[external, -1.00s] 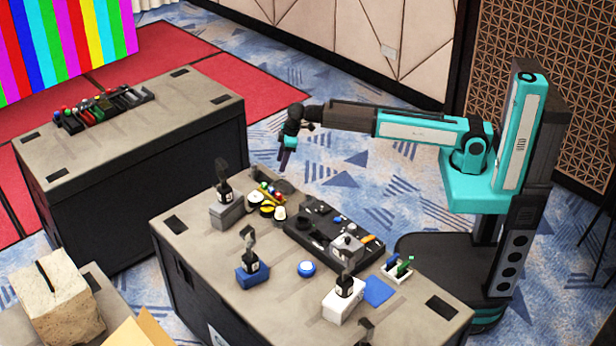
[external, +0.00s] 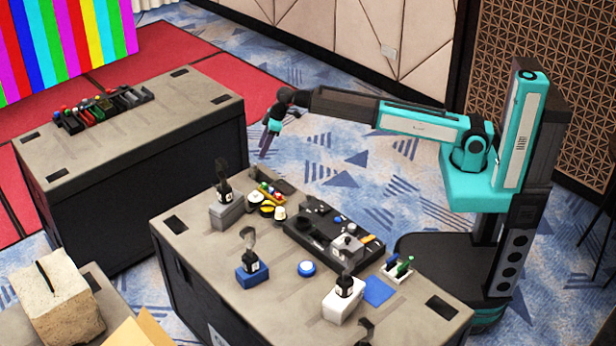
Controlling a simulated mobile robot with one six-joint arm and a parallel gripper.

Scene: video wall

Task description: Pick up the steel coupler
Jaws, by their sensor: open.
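My gripper (external: 264,153) is open and empty. It hangs fingers-down at the end of my outstretched arm, over the floor behind the near table and well clear of everything on it. A black tray (external: 296,236) on the near table (external: 200,262) holds several small dark and grey parts. A grey metallic block (external: 346,246) sits at its near right end. I cannot tell which of these parts, if any, is the steel coupler; they are too small to make out.
Grey (external: 227,212), blue (external: 252,274) and white (external: 343,300) blocks holding dark bottles stand on the near table. A round blue item (external: 306,268), a blue pad (external: 378,291) and a white holder (external: 397,270) lie nearby. The far table (external: 120,150) bears a dark rack (external: 103,108).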

